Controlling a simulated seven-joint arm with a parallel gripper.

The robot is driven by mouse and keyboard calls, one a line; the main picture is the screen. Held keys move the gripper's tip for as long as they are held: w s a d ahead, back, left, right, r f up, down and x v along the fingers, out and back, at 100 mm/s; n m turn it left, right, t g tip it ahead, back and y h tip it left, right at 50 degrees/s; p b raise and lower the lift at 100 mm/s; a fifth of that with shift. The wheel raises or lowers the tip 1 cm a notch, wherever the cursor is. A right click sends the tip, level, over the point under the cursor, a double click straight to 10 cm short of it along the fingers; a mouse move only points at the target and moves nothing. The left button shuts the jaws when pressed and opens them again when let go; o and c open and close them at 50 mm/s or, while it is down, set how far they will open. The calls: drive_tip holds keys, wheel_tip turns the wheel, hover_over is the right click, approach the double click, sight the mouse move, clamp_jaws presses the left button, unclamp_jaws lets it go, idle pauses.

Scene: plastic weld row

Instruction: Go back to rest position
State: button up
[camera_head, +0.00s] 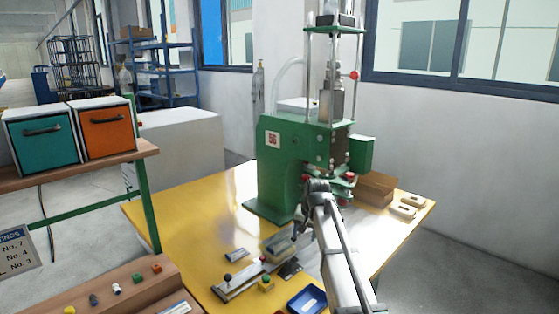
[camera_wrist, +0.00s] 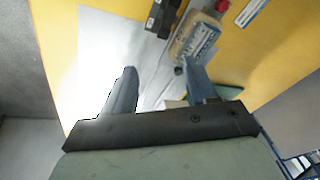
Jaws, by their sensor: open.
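My gripper (camera_wrist: 158,68) is open in the wrist view, with its two fingers apart and nothing held between them. In the head view, my gripper (camera_head: 299,228) hangs below my bent wrist, in front of the green press (camera_head: 283,172). It is over the yellow table (camera_head: 180,212), near a fixture holding a pale block (camera_head: 278,246). The block also shows beyond the right finger in the wrist view (camera_wrist: 195,38). How high the fingertips are above it is hard to tell.
A clamp fixture with a black knob (camera_head: 228,278) and a blue tray (camera_head: 306,299) are at the table's front. A cardboard box (camera_head: 375,189) and pale parts (camera_head: 404,210) are right of the press. A shelf with teal and orange bins (camera_head: 108,130) stands left.

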drive_tip(key=d+t+h, duration=0.2)
drive_tip(key=d, duration=1.9)
drive_tip(key=s+d+f, duration=0.4)
drive_tip(key=d+f, duration=0.2)
drive_tip(key=d, duration=0.2)
drive_tip(key=s+a+f+g, duration=0.2)
drive_tip(key=s+a+f, duration=0.2)
drive_tip(key=s+f, duration=0.5)
drive_tip(key=s+a+f+n+g, duration=0.15)
drive_tip(key=s+a+f, duration=0.3)
drive_tip(key=f, duration=0.75)
drive_tip(key=s+a+f+g, duration=0.2)
drive_tip(key=s+a+f, duration=0.2)
drive_tip(key=s+f, duration=0.5)
drive_tip(key=s+a+f+g, duration=0.2)
drive_tip(key=s+f, duration=0.3)
drive_tip(key=s, duration=0.6)
drive_tip(key=s+a+f+g, duration=0.2)
drive_tip(key=s+f, duration=0.3)
drive_tip(key=s, duration=0.6)
drive_tip(key=s+a+f+g, duration=0.2)
drive_tip(key=s+f, duration=0.3)
drive_tip(key=s, duration=0.5)
drive_tip(key=shift+s+a+f+n, duration=0.3)
drive_tip(key=shift+s+a+n, duration=0.15)
drive_tip(key=shift+a, duration=0.4)
drive_tip(key=shift+g, duration=0.25)
